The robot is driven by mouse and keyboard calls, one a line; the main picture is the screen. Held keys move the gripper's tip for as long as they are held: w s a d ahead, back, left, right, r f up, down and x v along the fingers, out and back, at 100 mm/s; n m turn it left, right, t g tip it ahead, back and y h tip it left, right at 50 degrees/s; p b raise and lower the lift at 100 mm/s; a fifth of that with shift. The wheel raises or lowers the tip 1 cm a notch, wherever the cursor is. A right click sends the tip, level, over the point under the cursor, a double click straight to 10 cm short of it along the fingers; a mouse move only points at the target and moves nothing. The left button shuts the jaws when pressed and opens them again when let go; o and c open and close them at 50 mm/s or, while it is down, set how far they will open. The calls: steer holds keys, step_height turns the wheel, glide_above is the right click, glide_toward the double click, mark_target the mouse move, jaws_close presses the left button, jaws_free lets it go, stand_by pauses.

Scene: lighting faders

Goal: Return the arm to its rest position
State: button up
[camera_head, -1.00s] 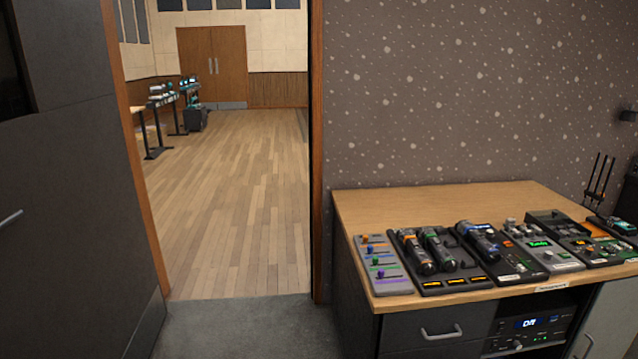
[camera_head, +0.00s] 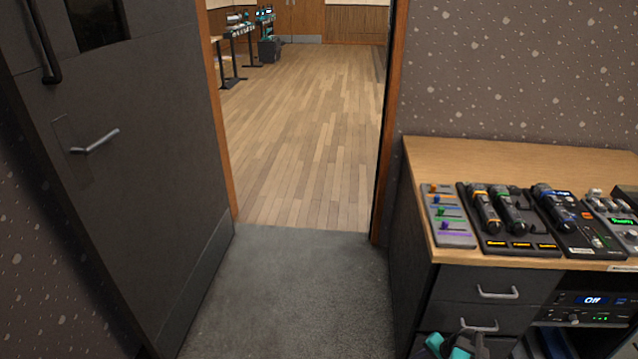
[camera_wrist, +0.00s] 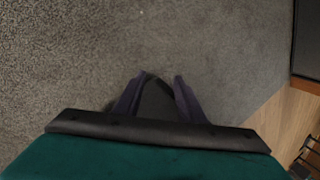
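My gripper (camera_wrist: 162,78) shows in the wrist view, with two dark fingers pointing away from the camera over grey carpet. The fingertips stand apart, and I see no object held between them. A dark curved shape lies between the fingers; I cannot tell what it is. In the head view, teal and dark parts of my arm show at the bottom edge, in front of the desk drawers. The fader panel (camera_head: 463,239) lies on the desk's left end, with several coloured sliders. My arm is apart from it.
The wooden desk (camera_head: 500,155) stands at the right with microphones, other devices and drawers (camera_head: 490,291). An open dark door (camera_head: 130,190) is at the left.

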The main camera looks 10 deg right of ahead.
steer(key=s+a+n+g+p, duration=0.1)
steer(key=a+n+g+p, duration=0.15)
steer(key=a, duration=0.95)
steer(key=s+a+r+n+g+h+p, duration=0.1)
steer(key=s+a+r+n+g+p, duration=0.1)
steer(key=s+a, duration=0.4)
steer(key=s+a+r+n+g+h+p, duration=0.1)
steer(key=s+a+r+n+g+p, duration=0.1)
steer(key=s+a+n, duration=0.5)
steer(key=a+r+g, duration=0.1)
steer(key=a+g, duration=0.1)
steer(key=a, duration=0.2)
steer(key=shift+s+a+r+h, duration=0.15)
steer(key=shift+s+r+h, duration=0.1)
steer(key=shift+r+h, duration=0.15)
steer(key=shift+n, duration=0.25)
steer(key=shift+c, duration=0.6)
